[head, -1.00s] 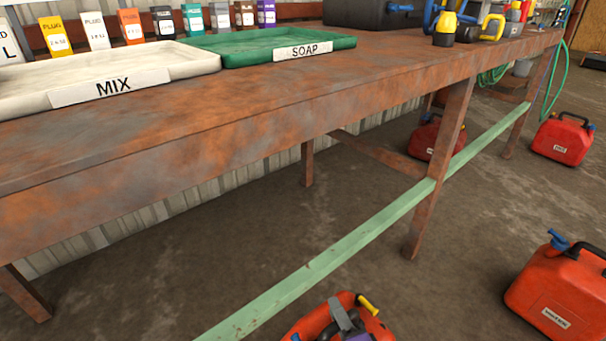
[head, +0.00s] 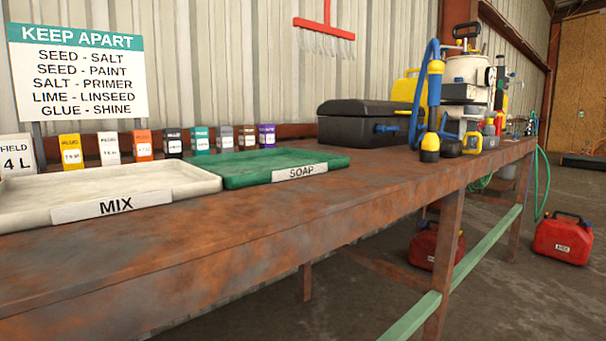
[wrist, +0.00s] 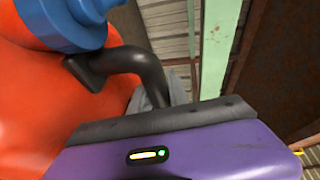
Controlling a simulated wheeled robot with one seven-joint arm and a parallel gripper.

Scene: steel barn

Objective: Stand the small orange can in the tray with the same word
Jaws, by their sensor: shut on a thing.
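In the wrist view my gripper (wrist: 158,95) is shut on the black handle of an orange can (wrist: 60,95) with a blue cap. The can's word is not visible. The head view shows neither my gripper nor this can. A white tray (head: 20,216) labelled MIX lies on the rusty bench at the left, and a green tray (head: 235,178) labelled SOAP is right beside it. Both look empty as far as their insides show.
A black case (head: 360,128) and pumps stand further right. Red cans (head: 564,238) are on the floor.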

